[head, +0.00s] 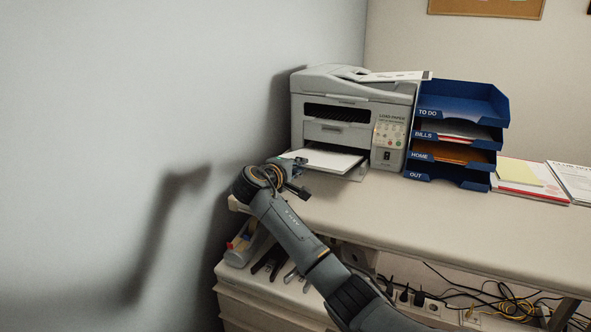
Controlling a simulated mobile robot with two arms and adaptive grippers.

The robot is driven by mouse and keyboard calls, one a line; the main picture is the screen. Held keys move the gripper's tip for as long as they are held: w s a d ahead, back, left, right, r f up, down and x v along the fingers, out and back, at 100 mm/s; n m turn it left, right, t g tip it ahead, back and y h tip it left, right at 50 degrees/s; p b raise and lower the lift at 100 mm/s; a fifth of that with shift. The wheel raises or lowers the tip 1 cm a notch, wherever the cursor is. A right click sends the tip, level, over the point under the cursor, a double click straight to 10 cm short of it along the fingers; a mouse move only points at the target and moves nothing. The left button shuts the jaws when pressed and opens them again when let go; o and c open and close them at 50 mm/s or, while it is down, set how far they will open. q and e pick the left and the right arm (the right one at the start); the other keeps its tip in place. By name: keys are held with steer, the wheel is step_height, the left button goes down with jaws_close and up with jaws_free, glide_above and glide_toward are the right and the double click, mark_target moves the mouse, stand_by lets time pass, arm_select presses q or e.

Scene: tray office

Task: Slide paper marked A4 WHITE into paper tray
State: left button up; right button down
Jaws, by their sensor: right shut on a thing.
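The printer (345,108) stands on the desk against the wall corner, with its front paper tray (356,173) pulled out low at the front. A white paper stack (322,160) lies flat in front of the printer, its far part at the tray opening. My right gripper (296,168) is at the near left edge of the paper, shut on it. The fingertips are small and partly hidden by the wrist. No A4 WHITE marking can be read on the paper from here. My left gripper is out of view.
A blue letter tray stack (460,110) stands right of the printer, with levels labelled TO DO, BILLS, HOME and OUT. Papers (518,172) lie further right. The desk (400,212) is clear in front. Below are a drawer unit (262,295) and loose cables (515,305).

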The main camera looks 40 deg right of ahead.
mark_target(309, 158)
steer(key=shift+x, duration=0.85)
steer(key=shift+w+d+r, duration=0.1)
steer(key=shift+w+d, duration=0.25)
steer(key=shift+d, duration=0.2)
steer(key=shift+w+d+r, duration=0.1)
steer(key=shift+w+d, duration=0.25)
steer(key=shift+d, duration=0.2)
steer(key=shift+r+x, duration=0.25)
steer(key=shift+x, duration=0.8)
steer(key=shift+w+f, duration=0.1)
